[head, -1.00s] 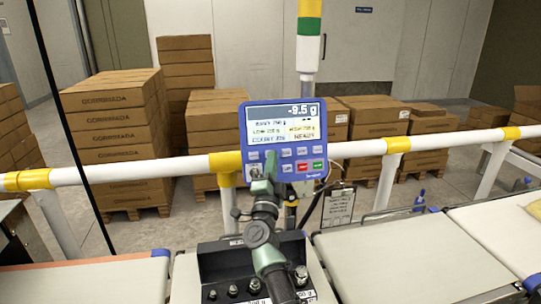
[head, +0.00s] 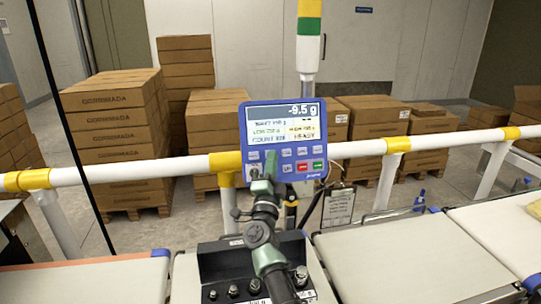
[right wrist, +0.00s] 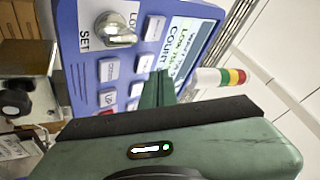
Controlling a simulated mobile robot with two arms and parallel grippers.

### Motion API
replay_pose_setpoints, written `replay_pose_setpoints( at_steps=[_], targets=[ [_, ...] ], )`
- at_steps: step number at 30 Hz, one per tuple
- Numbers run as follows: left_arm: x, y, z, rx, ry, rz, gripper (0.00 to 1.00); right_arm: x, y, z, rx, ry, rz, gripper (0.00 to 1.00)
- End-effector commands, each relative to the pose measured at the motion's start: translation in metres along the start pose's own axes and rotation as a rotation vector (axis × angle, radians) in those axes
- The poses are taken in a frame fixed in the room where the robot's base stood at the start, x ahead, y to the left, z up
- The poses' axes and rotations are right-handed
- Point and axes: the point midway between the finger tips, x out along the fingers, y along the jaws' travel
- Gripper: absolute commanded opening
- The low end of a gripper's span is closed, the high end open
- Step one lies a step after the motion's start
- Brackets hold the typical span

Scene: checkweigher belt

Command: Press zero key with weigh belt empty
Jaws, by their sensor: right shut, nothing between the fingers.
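The blue weighing terminal (head: 285,140) stands on the rail and its display (head: 286,112) reads -9.5 g. Its keypad has pale keys, a red key (head: 302,167) and a green key (head: 318,166). My right gripper (head: 270,160) is shut and empty, in front of the keypad's lower left, hiding part of it. In the right wrist view, the fingers (right wrist: 158,90) are close to the pale keys (right wrist: 108,98); I cannot tell whether they touch, and the key's label is unreadable. The middle belt (head: 410,262), apparently the weigh belt, shows nothing on its visible surface. My left gripper is not in view.
A dark holder with several metal weights (head: 255,275) sits below my right arm. A white rail with yellow joints (head: 397,146) crosses behind the belts. A clipboard (head: 338,207) hangs beside the terminal. A key switch (right wrist: 116,30) is on the terminal's panel. Stacked cartons (head: 115,135) stand behind.

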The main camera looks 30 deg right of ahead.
Motion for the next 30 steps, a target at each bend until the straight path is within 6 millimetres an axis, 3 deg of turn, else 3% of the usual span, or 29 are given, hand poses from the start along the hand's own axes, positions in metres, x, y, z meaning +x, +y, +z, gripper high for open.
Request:
replay_pose_setpoints(
  at_steps=[30],
  targets=[
    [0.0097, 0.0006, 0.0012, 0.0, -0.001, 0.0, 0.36, 0.0076, 0.0057, 0.0055, 0.0, 0.0, 0.0, 0.0]
  ],
)
